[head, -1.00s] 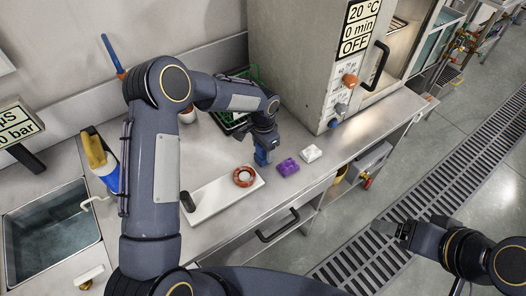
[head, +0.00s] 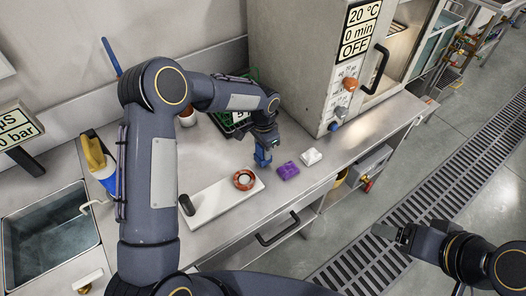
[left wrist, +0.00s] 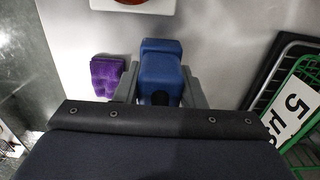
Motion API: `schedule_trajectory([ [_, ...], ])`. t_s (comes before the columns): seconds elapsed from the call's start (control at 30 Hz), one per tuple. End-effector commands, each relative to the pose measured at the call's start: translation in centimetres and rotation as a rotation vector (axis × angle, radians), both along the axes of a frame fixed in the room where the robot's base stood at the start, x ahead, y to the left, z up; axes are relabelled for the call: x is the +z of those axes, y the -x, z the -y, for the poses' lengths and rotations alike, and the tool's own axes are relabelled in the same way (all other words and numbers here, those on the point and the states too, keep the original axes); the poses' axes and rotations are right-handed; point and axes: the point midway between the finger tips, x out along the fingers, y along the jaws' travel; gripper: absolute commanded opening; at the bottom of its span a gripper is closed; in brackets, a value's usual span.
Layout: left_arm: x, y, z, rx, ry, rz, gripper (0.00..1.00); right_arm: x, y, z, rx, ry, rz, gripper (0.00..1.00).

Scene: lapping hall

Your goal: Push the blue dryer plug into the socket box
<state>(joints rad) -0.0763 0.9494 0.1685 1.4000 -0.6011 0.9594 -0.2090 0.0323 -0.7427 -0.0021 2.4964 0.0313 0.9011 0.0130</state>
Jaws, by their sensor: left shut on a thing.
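The blue dryer plug (head: 262,158) hangs from my left gripper (head: 264,148) over the steel bench, left of a purple block. In the left wrist view the blue plug (left wrist: 160,68) sits between the two grey fingers of the left gripper (left wrist: 158,88), which are shut on it. Whether the plug touches the bench is hard to tell. I cannot make out a socket box for certain in either view. My right gripper (head: 391,234) is at the lower right, over the floor, away from the bench; its finger gap is not clear.
A purple block (head: 288,171) and a white block (head: 311,157) lie near the bench's front edge. A white board (head: 215,208) carries a red ring (head: 244,180). A green rack (head: 232,120) stands behind the left gripper. A steel oven (head: 300,70) stands right; a sink (head: 48,240) is left.

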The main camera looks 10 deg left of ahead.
Motion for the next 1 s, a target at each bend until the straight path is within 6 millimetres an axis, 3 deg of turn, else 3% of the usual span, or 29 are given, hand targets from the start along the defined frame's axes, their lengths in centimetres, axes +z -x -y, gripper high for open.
schedule_trajectory([
  [0.1,1.9,0.1,0.4,-0.003,0.002,0.005,0.07,-0.6,0.0,0.0,0.0,0.0,0.0,0.76],
  [0.37,7.4,2.3,4.7,-0.006,0.004,0.006,0.07,-2.2,0.0,0.0,0.0,0.0,0.0,0.76],
  [0.7,10.3,5.3,10.3,-0.004,0.001,0.003,0.07,-3.6,0.0,0.0,0.0,0.0,0.0,0.76],
  [1.0,11.4,6.3,12.3,-0.002,0.001,0.001,0.07,-4.0,0.0,0.0,0.0,0.0,0.0,0.76],
])
